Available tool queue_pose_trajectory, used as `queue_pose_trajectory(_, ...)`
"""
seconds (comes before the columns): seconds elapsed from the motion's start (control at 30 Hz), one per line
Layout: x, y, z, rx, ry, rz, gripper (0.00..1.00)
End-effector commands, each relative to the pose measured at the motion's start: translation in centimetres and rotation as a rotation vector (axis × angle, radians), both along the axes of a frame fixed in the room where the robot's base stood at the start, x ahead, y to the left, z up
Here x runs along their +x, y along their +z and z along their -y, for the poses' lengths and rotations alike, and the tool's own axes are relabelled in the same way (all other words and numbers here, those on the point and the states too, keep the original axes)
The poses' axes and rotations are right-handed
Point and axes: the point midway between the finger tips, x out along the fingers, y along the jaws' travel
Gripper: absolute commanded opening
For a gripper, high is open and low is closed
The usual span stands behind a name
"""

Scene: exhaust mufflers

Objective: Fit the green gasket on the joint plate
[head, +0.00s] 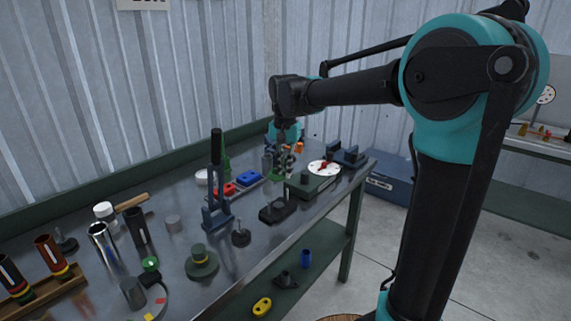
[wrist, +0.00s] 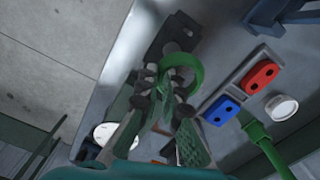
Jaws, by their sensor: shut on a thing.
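My gripper (wrist: 168,92) is shut on the green gasket (wrist: 196,66), a round green ring at its fingertips in the wrist view. In the head view my gripper (head: 284,165) hangs over the far part of the bench, and the ring is hard to make out there. A black plate with a round hole (wrist: 161,47) lies beyond the ring in the wrist view. It also shows in the head view (head: 272,213), near the bench's front edge. I cannot tell for sure whether this is the joint plate. The ring is apart from it.
A tray holds a red block (head: 228,189) and a blue block (head: 249,177). A dark box (head: 314,188) with a white disc (head: 323,168) stands by the right edge. A lever press (head: 216,190) rises left of my gripper. Blue vises (head: 345,154) stand at the far right.

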Motion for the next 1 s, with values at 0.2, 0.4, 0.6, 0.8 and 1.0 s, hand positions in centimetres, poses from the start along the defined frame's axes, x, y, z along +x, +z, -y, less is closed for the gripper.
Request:
queue_pose_trajectory(0.2, 0.0, 0.0, 0.0, 0.0, 0.0, 0.0, 0.0)
queue_pose_trajectory(0.4, -0.1, 0.0, 0.0, 0.0, -0.032, 0.0, 0.0)
queue_pose_trajectory(0.6, -0.1, -1.3, 0.0, 0.0, -0.039, 0.0, 0.0)
queue_pose_trajectory(0.8, 0.0, -3.1, 0.0, 0.0, -0.038, 0.0, 0.0)
queue_pose_trajectory(1.0, -0.1, -4.8, 0.0, 0.0, -0.038, 0.0, 0.0)
